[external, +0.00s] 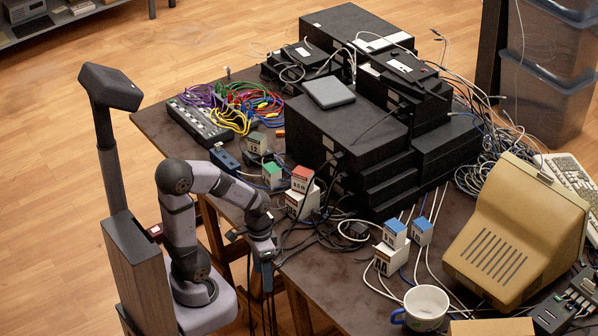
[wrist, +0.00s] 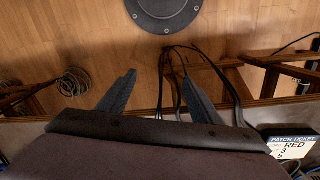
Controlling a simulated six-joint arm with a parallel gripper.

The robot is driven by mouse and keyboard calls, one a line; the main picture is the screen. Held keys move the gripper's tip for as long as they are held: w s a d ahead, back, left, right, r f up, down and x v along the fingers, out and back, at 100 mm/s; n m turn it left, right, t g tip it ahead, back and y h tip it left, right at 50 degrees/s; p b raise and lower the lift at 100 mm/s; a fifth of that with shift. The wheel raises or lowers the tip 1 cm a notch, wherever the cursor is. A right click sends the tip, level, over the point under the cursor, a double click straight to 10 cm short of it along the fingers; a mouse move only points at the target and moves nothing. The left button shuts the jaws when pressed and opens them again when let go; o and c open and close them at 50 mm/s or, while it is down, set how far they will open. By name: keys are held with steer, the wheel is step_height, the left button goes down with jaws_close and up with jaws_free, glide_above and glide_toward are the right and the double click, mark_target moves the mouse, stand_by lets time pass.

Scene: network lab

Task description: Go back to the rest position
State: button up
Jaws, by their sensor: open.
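My gripper (external: 265,268) hangs at the near left edge of the dark table (external: 325,290) in the external view, pointing down. In the wrist view its two fingers (wrist: 158,80) are spread apart with nothing between them. Dark cables and the wooden floor show behind and between the fingers in the wrist view. My arm is folded, with the elbow raised and the forearm reaching down toward the table edge. The fingertips are hard to make out in the external view.
Small ticket blocks with red (external: 303,173), green (external: 272,172) and blue (external: 396,228) tops stand on the table. A patch ticket (wrist: 293,145) lies close to my gripper at right. Black equipment (external: 345,130), loose cables, a mug (external: 427,305) and a beige monitor (external: 515,235) crowd the table.

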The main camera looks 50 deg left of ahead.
step_height(320, 180, down, 5)
steer(key=n+b, duration=0.3)
steer(key=b, duration=0.1)
step_height(320, 180, up, 24)
steer(key=a+p, duration=0.1)
steer(key=p, duration=2.3)
steer(key=shift+w+y+p, duration=0.3)
steer(key=shift+y+p, duration=0.1)
